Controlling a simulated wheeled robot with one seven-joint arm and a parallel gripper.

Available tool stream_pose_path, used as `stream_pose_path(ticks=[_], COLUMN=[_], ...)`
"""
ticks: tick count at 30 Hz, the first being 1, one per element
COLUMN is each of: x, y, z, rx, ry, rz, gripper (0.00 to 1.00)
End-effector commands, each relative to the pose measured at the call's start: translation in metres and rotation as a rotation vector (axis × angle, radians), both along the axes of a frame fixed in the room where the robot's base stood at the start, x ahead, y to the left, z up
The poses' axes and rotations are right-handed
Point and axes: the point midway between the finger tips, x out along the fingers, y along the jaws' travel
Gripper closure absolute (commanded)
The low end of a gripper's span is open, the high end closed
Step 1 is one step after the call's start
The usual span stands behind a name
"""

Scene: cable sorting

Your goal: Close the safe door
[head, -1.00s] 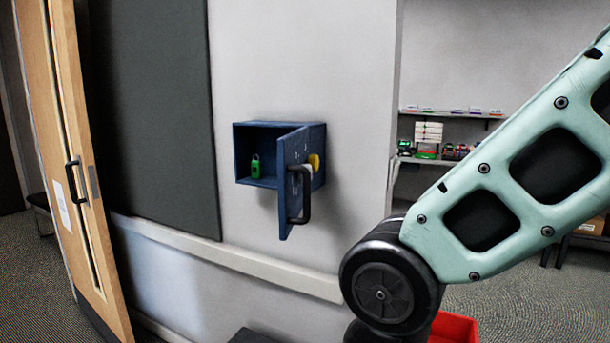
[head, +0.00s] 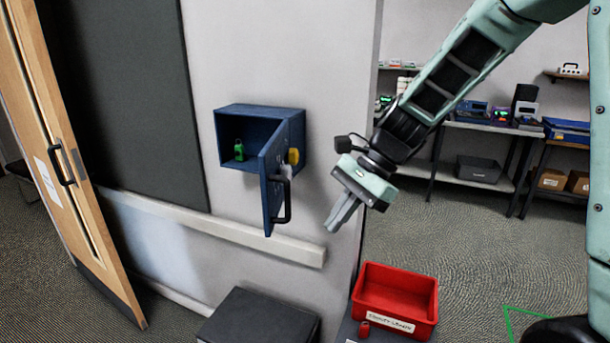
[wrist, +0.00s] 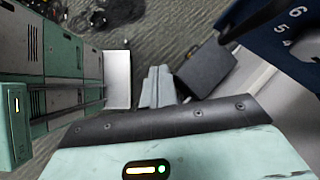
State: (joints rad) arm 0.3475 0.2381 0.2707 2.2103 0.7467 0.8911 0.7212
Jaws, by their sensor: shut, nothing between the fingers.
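The blue safe (head: 262,116) is mounted on the white wall in the head view. Its door (head: 271,190) stands open, swung out towards me, with a black handle (head: 287,200) and a yellow round part (head: 293,156) near it. A green padlock-like item (head: 239,150) is inside the safe. My gripper (head: 338,222) is shut and empty, pointing down to the right of the door and apart from it. In the wrist view my gripper fingers (wrist: 158,88) show at the centre, and a blue panel with numbers (wrist: 285,35) shows at the upper right.
A red bin (head: 397,297) and a dark box (head: 262,318) stand below the safe. A wooden door (head: 80,170) is at the left. Shelves (head: 480,150) with equipment are at the back right. The air between my gripper and the safe door looks clear.

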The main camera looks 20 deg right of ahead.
Motion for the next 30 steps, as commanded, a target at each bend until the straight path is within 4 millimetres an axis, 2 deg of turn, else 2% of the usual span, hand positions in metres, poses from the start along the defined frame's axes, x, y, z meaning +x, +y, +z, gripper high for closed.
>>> stream_pose_path(ticks=[1, 4, 6, 10, 17, 27, 30], x=[0.016, 0.037, 0.045, 0.052, 0.058, 0.071, 0.077], y=[-0.022, -0.052, -0.066, -0.075, -0.054, -0.007, 0.008], z=[0.023, 0.039, 0.044, 0.046, 0.024, -0.025, -0.022], rx=[0.046, 0.121, 0.157, 0.187, 0.189, 0.186, 0.186], ry=[0.04, 0.098, 0.123, 0.144, 0.148, 0.148, 0.143], rz=[-0.137, -0.327, -0.41, -0.473, -0.472, -0.469, -0.469], gripper=[1.0, 1.0, 1.0, 1.0, 1.0, 1.0, 1.0])
